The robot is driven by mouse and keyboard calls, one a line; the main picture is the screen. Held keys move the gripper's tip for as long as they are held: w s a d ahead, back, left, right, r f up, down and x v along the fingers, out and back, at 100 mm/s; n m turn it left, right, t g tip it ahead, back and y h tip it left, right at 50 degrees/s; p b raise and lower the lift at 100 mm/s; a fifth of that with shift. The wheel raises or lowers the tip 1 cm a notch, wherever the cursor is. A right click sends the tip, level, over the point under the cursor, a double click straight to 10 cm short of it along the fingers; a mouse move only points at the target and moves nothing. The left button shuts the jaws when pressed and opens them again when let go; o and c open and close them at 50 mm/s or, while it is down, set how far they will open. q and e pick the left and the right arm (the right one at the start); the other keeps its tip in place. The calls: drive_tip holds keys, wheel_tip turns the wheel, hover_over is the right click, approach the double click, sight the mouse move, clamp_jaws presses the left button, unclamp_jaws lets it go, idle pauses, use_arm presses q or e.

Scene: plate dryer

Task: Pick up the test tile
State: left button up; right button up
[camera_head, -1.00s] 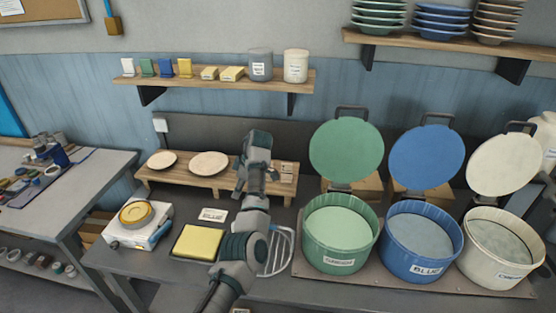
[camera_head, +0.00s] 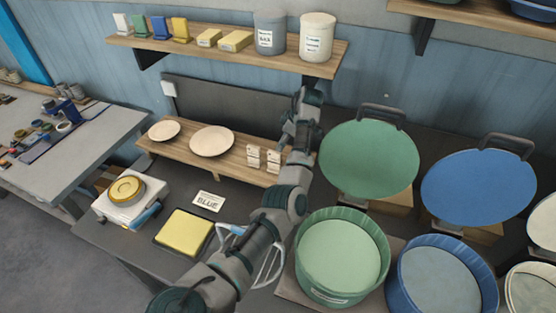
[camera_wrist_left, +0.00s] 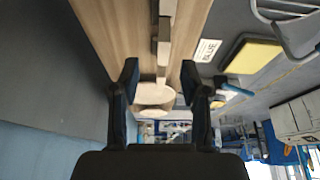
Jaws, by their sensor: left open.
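Small pale tiles (camera_head: 264,157) with markings stand at the right end of the low wooden riser (camera_head: 230,165); they look like the test tiles. My left gripper (camera_head: 305,97) is over the riser's right end, to the right of the tiles in the head view. In the left wrist view my left gripper (camera_wrist_left: 160,85) is open, with its fingers apart on either side of the riser. A pale tile (camera_wrist_left: 164,38) shows edge-on between the finger lines, apart from both fingers. The gripper's height above the riser is hard to tell. My right gripper is out of view.
Two pale plates (camera_head: 212,141) lie on the riser. A BLUE card (camera_head: 208,201), a yellow sponge (camera_head: 184,232) and a white scale (camera_head: 132,204) are in front. Green (camera_head: 342,255) and blue (camera_head: 440,278) tubs with raised lids stand right. A wall shelf (camera_head: 220,55) hangs above.

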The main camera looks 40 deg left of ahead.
sight(274, 157)
use_arm(q)
drive_tip(key=x, duration=0.3)
drive_tip(key=shift+s+f, duration=0.15)
drive_tip(key=shift+f, duration=0.25)
drive_tip(key=shift+a+f, duration=0.2)
drive_tip(key=shift+f, duration=0.3)
drive_tip(key=shift+p+x, duration=0.45)
drive_tip(key=shift+x, duration=1.85)
drive_tip(key=shift+s, duration=0.1)
clamp_jaws()
